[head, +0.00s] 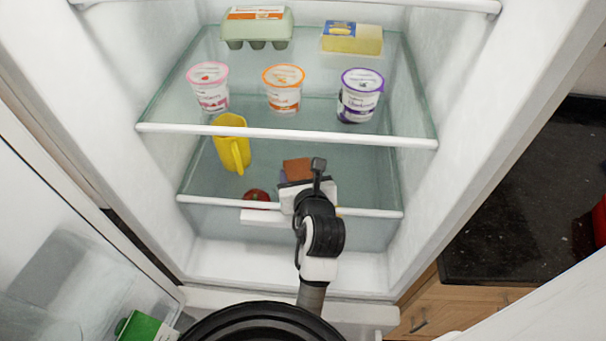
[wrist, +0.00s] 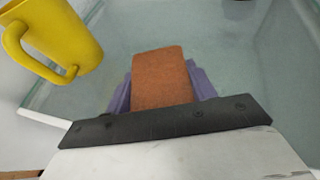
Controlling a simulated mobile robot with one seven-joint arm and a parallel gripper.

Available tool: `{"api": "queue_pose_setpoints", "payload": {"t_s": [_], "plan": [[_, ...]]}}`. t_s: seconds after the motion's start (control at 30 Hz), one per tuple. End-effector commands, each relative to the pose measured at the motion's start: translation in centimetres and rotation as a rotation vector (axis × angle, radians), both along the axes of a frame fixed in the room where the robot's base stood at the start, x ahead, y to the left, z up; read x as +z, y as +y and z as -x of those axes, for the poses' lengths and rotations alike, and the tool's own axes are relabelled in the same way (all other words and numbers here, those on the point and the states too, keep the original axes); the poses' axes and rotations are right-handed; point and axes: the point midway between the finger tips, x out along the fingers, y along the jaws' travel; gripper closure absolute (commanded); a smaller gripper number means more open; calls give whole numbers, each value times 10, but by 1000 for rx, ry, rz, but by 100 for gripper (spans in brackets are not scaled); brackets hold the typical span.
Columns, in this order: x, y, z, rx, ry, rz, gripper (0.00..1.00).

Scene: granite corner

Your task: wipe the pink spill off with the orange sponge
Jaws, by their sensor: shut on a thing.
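The orange sponge (head: 298,168) is over the lower glass shelf of the open fridge, at the far end of my gripper (head: 297,179). In the wrist view the sponge (wrist: 162,78) sits between the purple fingers of my gripper (wrist: 162,88), which is shut on it. I cannot tell whether the sponge touches the glass. No pink spill shows in either view; my gripper and the sponge cover part of the shelf.
A yellow mug (head: 232,150) stands left of the sponge, also in the wrist view (wrist: 58,42). A red round thing (head: 257,195) is near the shelf front. The upper shelf (head: 320,137) above holds several tubs, an egg carton (head: 257,27) and a yellow pack (head: 352,40).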

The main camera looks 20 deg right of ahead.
Motion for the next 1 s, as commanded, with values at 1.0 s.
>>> {"api": "queue_pose_setpoints", "payload": {"t_s": [1.0], "plan": [[1, -58, 28, -6, 3, 1, 82]]}}
